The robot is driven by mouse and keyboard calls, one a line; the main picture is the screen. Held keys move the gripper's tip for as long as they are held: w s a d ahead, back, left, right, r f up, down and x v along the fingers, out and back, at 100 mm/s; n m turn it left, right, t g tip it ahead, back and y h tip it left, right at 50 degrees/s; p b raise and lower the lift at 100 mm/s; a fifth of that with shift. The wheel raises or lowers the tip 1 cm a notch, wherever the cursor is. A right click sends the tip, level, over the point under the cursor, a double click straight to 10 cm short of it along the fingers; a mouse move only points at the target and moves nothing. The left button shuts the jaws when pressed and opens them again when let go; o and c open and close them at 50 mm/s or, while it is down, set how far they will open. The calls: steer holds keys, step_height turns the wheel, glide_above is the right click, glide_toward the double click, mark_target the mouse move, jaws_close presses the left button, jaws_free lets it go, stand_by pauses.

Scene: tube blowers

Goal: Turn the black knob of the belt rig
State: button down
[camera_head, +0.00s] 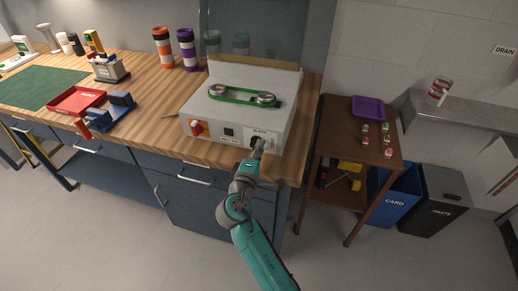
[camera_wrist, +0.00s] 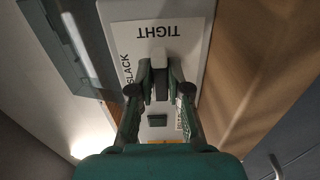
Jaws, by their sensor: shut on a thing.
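The belt rig (camera_head: 225,104) is a pale box on the wooden bench, with a green belt (camera_head: 240,98) around two pulleys on its top. Its black knob (camera_head: 254,142) is at the right of the front panel, mostly hidden by my gripper (camera_head: 260,146). In the wrist view my gripper (camera_wrist: 158,78) has both fingers closed in on the knob, in front of a white label plate (camera_wrist: 188,30) reading TIGHT and SLACK. The knob's exact pointing is hard to tell.
A red and yellow switch (camera_head: 197,128) is on the rig's left front. A brown side table (camera_head: 345,125) with a purple tray (camera_head: 369,107) stands to the right. Blue (camera_head: 395,190) and black (camera_head: 435,200) bins stand beyond it. A red tray (camera_head: 77,100) lies left on the bench.

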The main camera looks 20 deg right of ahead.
steer(key=c, duration=1.1)
jaws_free()
steer(key=v, duration=1.2)
